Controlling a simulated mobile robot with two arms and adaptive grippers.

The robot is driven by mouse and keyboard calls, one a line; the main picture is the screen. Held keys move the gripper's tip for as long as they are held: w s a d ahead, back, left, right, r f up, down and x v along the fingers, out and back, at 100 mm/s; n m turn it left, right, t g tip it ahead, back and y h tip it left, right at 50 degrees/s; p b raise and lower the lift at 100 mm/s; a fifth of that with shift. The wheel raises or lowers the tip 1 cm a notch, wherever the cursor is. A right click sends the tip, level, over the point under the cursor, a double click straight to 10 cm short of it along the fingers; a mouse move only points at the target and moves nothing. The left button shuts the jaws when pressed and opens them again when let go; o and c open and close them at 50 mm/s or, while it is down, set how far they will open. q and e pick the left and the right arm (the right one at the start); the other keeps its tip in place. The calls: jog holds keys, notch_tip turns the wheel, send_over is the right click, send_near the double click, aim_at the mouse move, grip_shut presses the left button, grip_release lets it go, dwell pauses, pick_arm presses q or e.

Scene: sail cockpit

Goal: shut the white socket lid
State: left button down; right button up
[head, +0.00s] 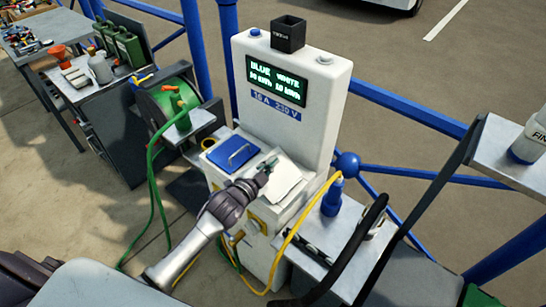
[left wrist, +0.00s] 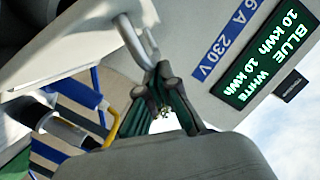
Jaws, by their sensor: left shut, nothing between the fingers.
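The white socket lid (head: 287,184) is on the sloped front of the white power post (head: 300,110), right of the blue lid (head: 232,153). It looks like a pale, tilted plate; I cannot tell how far it stands open. My left gripper (head: 268,166) is at the white lid's upper left edge, between the two lids. In the left wrist view its fingertips (left wrist: 162,112) are together and empty, close to a pale bar handle (left wrist: 137,40). Whether they touch it is unclear. My right gripper is not in view.
A green hose reel (head: 168,103) stands left of the post. A yellow cable (head: 303,220) hangs at its right front, by a shelf with a blue bottle (head: 332,197). Blue rails (head: 405,107) run behind. A tool table (head: 45,35) is far left.

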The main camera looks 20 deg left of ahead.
pick_arm(q)
jog(key=shift+w+a+f+n+g+h, duration=0.2)
jog(key=shift+a+f+n, duration=0.2)
jog(key=shift+a+n, duration=0.2)
jog(key=shift+w+a+f+n+g+h, duration=0.1)
jog(key=shift+w+a+f+n, duration=0.1)
jog(key=shift+a+f+n, duration=0.25)
jog(key=shift+w+a+f+n, duration=0.2)
jog(key=shift+a+f+n, duration=0.3)
jog(key=shift+a+n, duration=0.15)
jog(key=shift+w+a+f+n+h+b, duration=0.15)
jog(key=shift+a+f+n+h+b, duration=0.2)
jog(key=shift+f+n, duration=0.15)
jog(key=shift+w+a+f, duration=0.1)
jog(key=shift+a+f, duration=0.1)
jog(key=shift+f, duration=0.2)
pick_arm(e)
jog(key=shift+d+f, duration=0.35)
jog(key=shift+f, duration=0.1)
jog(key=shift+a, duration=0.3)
